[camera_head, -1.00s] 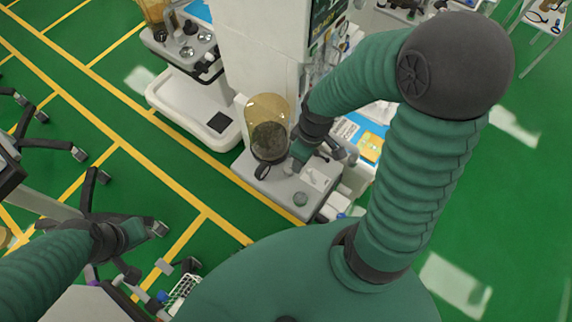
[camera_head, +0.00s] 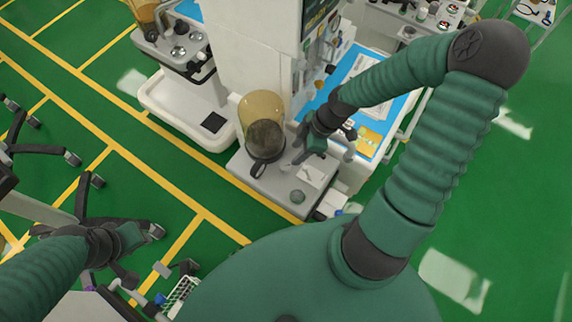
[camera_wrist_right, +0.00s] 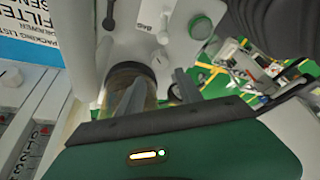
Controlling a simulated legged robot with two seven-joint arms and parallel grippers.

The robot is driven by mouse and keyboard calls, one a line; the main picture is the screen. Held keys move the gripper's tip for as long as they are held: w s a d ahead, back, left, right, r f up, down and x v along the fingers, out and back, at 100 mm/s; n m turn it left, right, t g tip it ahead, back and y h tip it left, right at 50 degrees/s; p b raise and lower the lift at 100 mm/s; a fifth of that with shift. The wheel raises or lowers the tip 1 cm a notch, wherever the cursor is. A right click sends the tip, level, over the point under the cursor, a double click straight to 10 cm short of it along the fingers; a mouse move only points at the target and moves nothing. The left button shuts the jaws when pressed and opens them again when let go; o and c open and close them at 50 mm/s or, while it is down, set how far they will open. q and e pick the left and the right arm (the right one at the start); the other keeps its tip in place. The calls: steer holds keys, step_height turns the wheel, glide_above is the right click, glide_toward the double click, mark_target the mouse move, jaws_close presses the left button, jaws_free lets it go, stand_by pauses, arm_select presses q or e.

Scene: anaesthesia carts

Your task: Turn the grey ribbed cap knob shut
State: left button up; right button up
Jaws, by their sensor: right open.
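A pale machine shelf (camera_head: 262,184) carries a clear amber canister (camera_head: 262,108) with a dark fill. A small round grey-green knob (camera_head: 297,196) stands near the shelf's front corner. In the right wrist view a green-topped round knob (camera_wrist_right: 200,27) sits on a white panel. I cannot tell which part is the grey ribbed cap knob; its ribs do not show clearly. My right gripper (camera_head: 303,152) is open above the shelf, right of the canister. In its wrist view the two fingers (camera_wrist_right: 158,90) are apart with nothing gripped. My left gripper (camera_head: 152,232) is at lower left, its jaws unclear.
A white machine column (camera_head: 252,45) rises behind the canister. A blue-topped work surface (camera_head: 345,95) with a yellow packet (camera_head: 370,138) lies to the right of my right gripper. A second cart base (camera_head: 180,105) stands at the back left.

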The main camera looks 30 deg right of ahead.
mark_target(285, 165)
steer(key=x, duration=0.4)
steer(key=b+x, duration=0.1)
steer(key=x, duration=0.4)
steer(key=shift+d+f, duration=0.15)
steer(key=shift+f, duration=0.25)
steer(key=shift+c, duration=0.2)
jaws_close()
